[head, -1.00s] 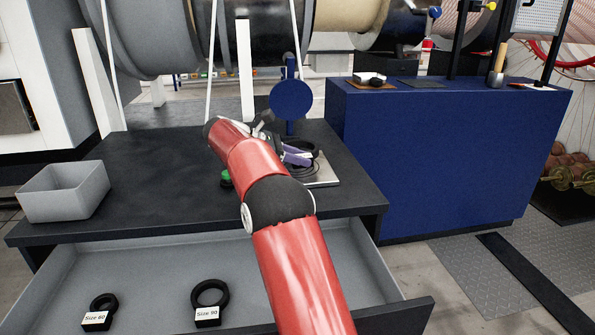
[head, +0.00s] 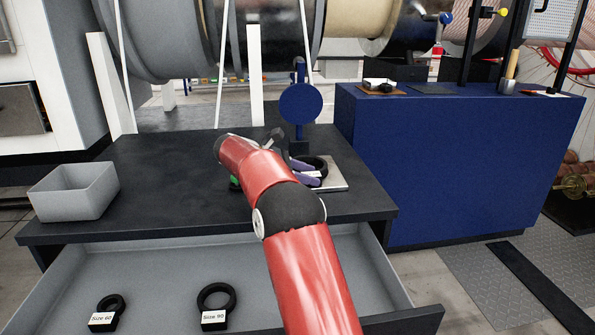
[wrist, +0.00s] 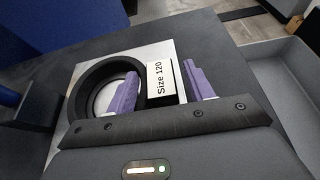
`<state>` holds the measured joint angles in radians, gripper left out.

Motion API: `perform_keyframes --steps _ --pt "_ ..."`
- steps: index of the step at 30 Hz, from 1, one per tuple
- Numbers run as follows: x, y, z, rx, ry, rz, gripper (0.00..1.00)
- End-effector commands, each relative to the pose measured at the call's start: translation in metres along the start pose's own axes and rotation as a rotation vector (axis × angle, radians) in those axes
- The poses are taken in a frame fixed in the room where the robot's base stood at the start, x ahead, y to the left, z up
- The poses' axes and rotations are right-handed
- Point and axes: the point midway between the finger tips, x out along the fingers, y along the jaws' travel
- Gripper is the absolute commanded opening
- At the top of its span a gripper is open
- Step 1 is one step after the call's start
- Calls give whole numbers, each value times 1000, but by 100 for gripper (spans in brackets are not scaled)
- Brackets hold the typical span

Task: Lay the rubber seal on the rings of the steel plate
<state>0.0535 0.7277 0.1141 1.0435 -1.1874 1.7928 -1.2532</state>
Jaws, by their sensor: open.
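The rubber seal (wrist: 80,88) is a thick black ring with a block tagged "Size 120" (wrist: 160,80). It appears to lie on the steel plate (wrist: 66,128), and pale ring edges show through its hole. In the head view the seal (head: 320,163) is partly hidden by my arm, and the plate (head: 334,184) shows at its right. My gripper (wrist: 160,72) is open, with one purple finger on each side of the tag block. In the head view my gripper (head: 304,172) is low over the plate. I cannot tell whether the seal sits exactly centred on the rings.
An open drawer (head: 150,272) below holds a Size 60 seal (head: 109,304) and a Size 90 seal (head: 217,298). A grey bin (head: 72,191) stands at the worktop's left. A blue post with a disc (head: 299,104) rises behind the plate. A blue cabinet (head: 440,165) stands at right.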

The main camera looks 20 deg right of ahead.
Motion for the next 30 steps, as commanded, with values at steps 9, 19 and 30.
perform_keyframes --steps 9,19,30 --pt "-59 1 1 0 0 5 52" --pt "-109 1 -1 1 -1 2 52" --pt "-118 -2 4 7 11 7 52"
